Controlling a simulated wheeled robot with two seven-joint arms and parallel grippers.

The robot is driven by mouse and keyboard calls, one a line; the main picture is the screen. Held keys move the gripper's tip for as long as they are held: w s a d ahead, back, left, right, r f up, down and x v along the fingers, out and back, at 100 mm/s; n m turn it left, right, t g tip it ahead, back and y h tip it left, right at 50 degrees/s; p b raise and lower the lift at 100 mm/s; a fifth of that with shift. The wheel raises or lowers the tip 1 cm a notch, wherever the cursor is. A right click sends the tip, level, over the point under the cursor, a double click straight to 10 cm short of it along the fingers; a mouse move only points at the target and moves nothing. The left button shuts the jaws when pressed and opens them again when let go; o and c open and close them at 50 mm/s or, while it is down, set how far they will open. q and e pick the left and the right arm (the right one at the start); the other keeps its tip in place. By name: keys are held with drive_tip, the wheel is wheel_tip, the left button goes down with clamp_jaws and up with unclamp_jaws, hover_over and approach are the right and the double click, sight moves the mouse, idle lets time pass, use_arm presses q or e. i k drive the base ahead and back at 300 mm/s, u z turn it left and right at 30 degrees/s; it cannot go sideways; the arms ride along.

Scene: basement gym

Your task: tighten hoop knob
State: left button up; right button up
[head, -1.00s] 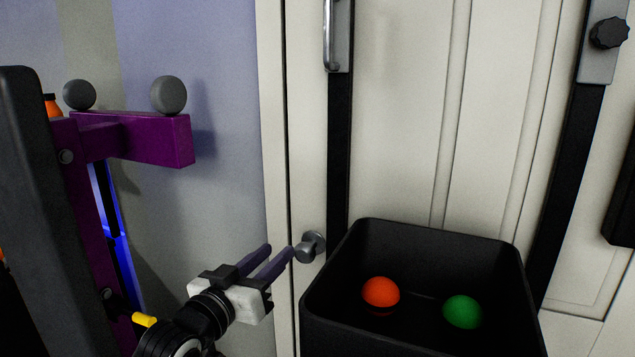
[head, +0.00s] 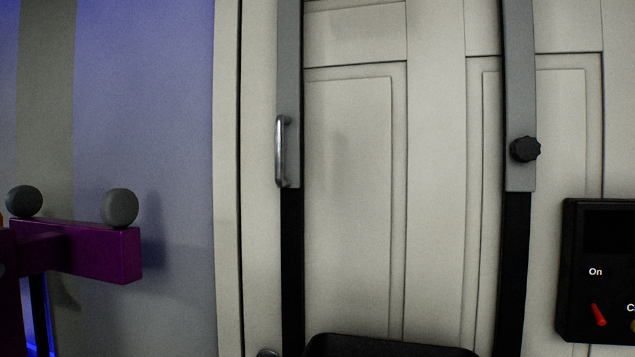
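A black lobed knob (head: 525,149) sits on the lower part of the right grey strip, right of the middle in the head view. The strip slides into or meets a black upright (head: 511,270) below it. A matching grey strip on the left carries a metal handle (head: 282,151). The hoop itself is not in view. Neither of my grippers shows in the head view now.
A white panelled door (head: 435,200) stands behind the uprights. The rim of a black bin (head: 390,346) shows at the bottom. A black control box (head: 600,270) with a red switch hangs at the right. A purple rack arm (head: 90,250) with grey balls juts in at the left.

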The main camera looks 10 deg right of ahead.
sight(525, 149)
drive_tip(key=u, duration=0.45)
drive_tip(key=k, duration=1.1)
drive_tip(key=u, duration=0.6)
drive_tip(key=i, duration=0.95)
drive_tip(key=z, duration=1.4)
